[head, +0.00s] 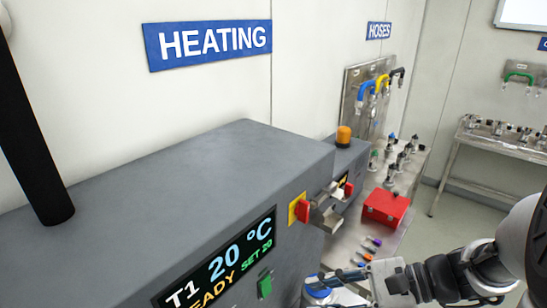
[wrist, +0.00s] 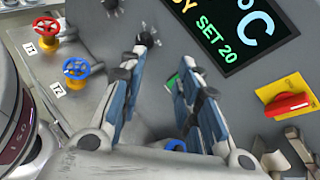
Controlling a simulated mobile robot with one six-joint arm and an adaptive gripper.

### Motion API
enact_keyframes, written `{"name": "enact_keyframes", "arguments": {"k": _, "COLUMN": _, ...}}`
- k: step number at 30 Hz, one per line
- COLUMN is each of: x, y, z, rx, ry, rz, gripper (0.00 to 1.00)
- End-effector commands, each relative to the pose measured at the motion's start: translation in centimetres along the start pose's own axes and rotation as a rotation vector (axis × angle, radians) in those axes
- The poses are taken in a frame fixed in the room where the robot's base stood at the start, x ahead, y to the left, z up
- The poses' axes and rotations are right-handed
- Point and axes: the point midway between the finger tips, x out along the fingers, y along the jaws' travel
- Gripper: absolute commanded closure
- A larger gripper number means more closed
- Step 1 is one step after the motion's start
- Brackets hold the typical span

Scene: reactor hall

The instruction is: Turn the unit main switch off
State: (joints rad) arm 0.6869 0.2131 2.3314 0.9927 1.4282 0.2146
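The main switch (head: 299,209) is a red handle on a yellow plate, on the front of the grey heating unit (head: 190,165), right of the display (head: 225,262). In the wrist view the switch (wrist: 290,104) is at the right edge, to the side of my fingers, with nothing on it. My gripper (head: 338,277) is at the lower right in the head view, in front of the unit and below the switch. In the wrist view its two blue-padded fingers (wrist: 166,60) are apart, with nothing held between them.
The display reads T1 20 °C, SET 20. A green button (head: 265,285) sits below it. Metal brackets (head: 326,208) stick out beside the switch. A red valve (wrist: 45,31) and a blue valve (wrist: 76,70) stand left of my fingers. A red box (head: 385,206) is farther back.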

Motion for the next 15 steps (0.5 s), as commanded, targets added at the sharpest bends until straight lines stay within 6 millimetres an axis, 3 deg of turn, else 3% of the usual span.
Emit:
{"name": "enact_keyframes", "arguments": {"k": 1, "x": -2.1, "y": -2.2, "z": 0.2, "rx": 0.103, "ry": -0.064, "rz": -0.1, "gripper": 0.69}}
{"name": "enact_keyframes", "arguments": {"k": 3, "x": -4.5, "y": -4.8, "z": -0.4, "rx": 0.212, "ry": -0.146, "rz": -0.235, "gripper": 0.69}}
{"name": "enact_keyframes", "arguments": {"k": 9, "x": -10.3, "y": -8.7, "z": -2.9, "rx": 0.396, "ry": -0.303, "rz": -0.508, "gripper": 0.69}}
{"name": "enact_keyframes", "arguments": {"k": 12, "x": -11.5, "y": -9.3, "z": -3.6, "rx": 0.427, "ry": -0.334, "rz": -0.563, "gripper": 0.69}}
{"name": "enact_keyframes", "arguments": {"k": 15, "x": -11.4, "y": -9.8, "z": -3.7, "rx": 0.434, "ry": -0.342, "rz": -0.578, "gripper": 0.69}}
